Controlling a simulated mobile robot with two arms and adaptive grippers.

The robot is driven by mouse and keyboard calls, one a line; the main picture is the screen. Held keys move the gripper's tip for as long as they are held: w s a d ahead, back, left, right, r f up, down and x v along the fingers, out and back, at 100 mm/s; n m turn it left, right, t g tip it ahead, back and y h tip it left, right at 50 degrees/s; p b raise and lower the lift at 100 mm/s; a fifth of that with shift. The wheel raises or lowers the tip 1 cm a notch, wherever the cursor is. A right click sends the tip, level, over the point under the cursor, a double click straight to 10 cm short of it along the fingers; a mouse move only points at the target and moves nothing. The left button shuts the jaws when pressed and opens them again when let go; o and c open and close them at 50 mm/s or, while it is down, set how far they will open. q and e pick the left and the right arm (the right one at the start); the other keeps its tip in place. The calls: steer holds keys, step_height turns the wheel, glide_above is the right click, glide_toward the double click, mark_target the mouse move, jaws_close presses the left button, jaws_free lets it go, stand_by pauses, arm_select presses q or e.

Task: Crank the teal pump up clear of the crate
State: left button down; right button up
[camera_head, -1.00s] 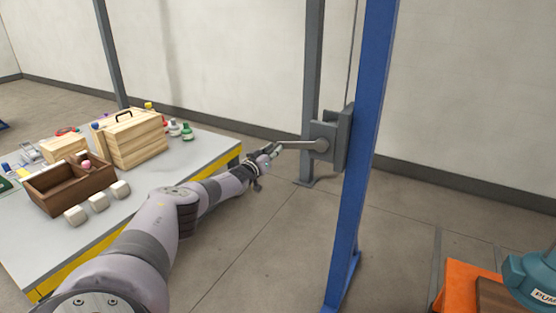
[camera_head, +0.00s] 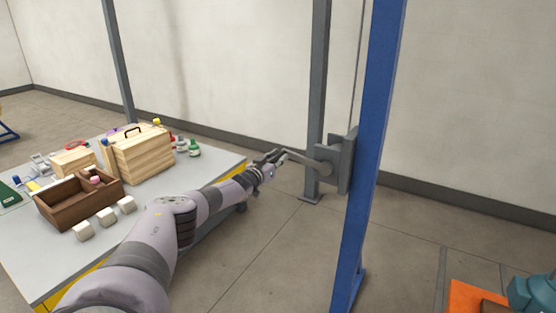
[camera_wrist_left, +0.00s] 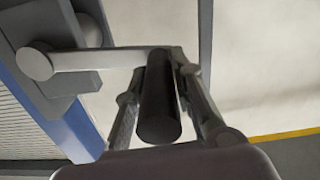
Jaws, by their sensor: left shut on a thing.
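My left gripper (camera_head: 271,160) is shut on the dark crank grip (camera_wrist_left: 160,100), which lies between its two fingers in the left wrist view. The crank arm (camera_head: 302,159) runs from the grip to the hub of the grey winch (camera_head: 341,162), sloping down to the right in the head view. The winch is fixed to the blue post (camera_head: 366,170). The teal pump (camera_head: 533,292) shows only in part at the bottom right corner, over or beside an orange crate (camera_head: 468,299); how high it hangs cannot be told. My right gripper is not in view.
A grey table (camera_head: 222,167) at left, close to my left arm, carries a wooden box (camera_head: 143,153), a brown divided tray (camera_head: 62,205), several pale blocks (camera_head: 106,217) and small bottles. A grey post (camera_head: 317,90) stands behind the winch. The floor between table and post is clear.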

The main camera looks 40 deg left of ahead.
arm_select(q)
steer(key=shift+a+r, duration=0.1)
steer(key=shift+r, duration=0.25)
steer(key=c, duration=1.5)
jaws_free()
steer(key=shift+o, duration=0.7)
steer(key=shift+f, duration=0.15)
steer(key=shift+f, duration=0.1)
step_height(320, 180, up, 10)
steer(key=shift+r, duration=0.1)
